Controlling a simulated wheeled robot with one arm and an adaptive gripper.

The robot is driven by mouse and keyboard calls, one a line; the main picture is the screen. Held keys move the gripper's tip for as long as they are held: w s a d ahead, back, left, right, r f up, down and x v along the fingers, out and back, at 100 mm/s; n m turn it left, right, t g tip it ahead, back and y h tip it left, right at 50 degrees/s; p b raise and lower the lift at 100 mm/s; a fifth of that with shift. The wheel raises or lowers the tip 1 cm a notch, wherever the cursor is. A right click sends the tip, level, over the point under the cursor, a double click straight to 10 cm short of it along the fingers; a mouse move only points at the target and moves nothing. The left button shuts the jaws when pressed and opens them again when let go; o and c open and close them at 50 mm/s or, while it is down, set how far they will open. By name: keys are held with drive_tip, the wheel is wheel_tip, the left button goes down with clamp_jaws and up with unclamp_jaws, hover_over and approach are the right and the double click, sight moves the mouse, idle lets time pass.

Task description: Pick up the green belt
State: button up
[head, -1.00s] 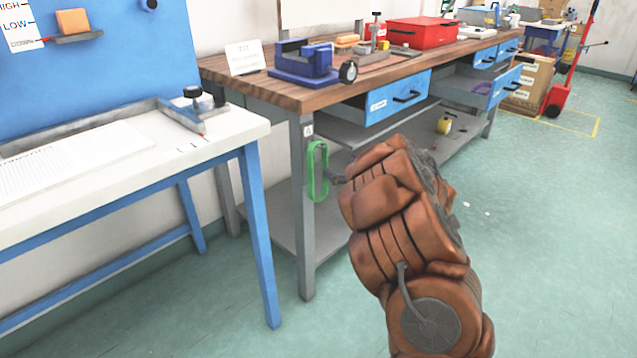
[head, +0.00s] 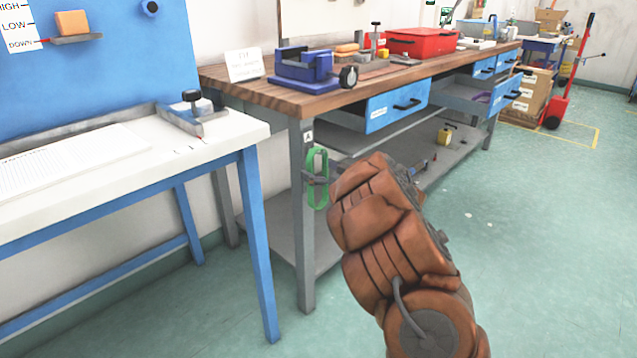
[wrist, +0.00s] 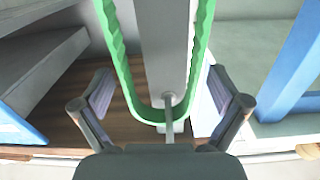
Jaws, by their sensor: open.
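The green belt (head: 317,192) is a narrow upright loop hanging at the front leg of the wooden-topped workbench, below the label A. In the wrist view the belt (wrist: 124,75) is a wide U around a small peg (wrist: 168,99) in front of the grey leg. My gripper (head: 316,179) is at the belt in the head view, partly hidden by it. In the wrist view my gripper (wrist: 160,92) is open, with one finger on each side of the belt's curved end. I see gaps between the fingers and the belt.
The workbench (head: 240,84) carries a blue vise (head: 303,66) and a red box (head: 421,42). Its blue drawer (head: 396,104) juts out above my arm. A white table (head: 90,165) with blue legs stands at the left.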

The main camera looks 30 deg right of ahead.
drive_tip(key=shift+c, duration=0.3)
drive_tip(key=c, duration=1.3)
wheel_tip(320, 180, up, 4)
drive_tip(key=p, duration=0.2)
drive_tip(key=shift+c, duration=0.2)
drive_tip(key=s+a, duration=0.2)
drive_tip(key=s, duration=0.5)
drive_tip(key=s+a+r, duration=0.1)
drive_tip(key=s+a, duration=0.2)
drive_tip(key=s, duration=0.5)
drive_tip(key=shift+s+p, duration=0.15)
drive_tip(key=shift+p, duration=0.15)
